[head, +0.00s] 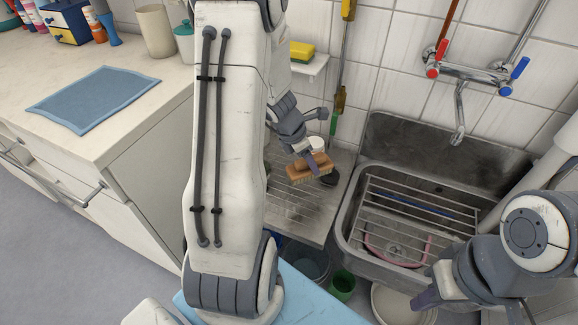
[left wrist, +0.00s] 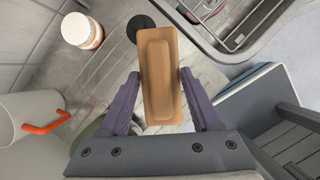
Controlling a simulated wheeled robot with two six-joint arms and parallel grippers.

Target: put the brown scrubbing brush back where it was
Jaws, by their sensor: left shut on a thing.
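The brown scrubbing brush (head: 311,168) has a wooden back and paler bristles facing down. My left gripper (head: 314,157) is shut on it, above the metal drainboard (head: 290,212) left of the sink. In the left wrist view the brush (left wrist: 160,78) lies lengthwise between the two purple fingers of the left gripper (left wrist: 160,88). I cannot tell whether the bristles touch the drainboard. My right gripper (head: 428,294) is at the lower right, in front of the sink, well away from the brush; its finger gap is not clear.
A dark round disc (left wrist: 141,28) and a white jar with a reddish label (left wrist: 82,31) stand close to the brush. The steel sink (head: 352,215) with a wire rack is to the right. A yellow sponge (head: 302,51) sits on a wall shelf. Open drainboard lies in front.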

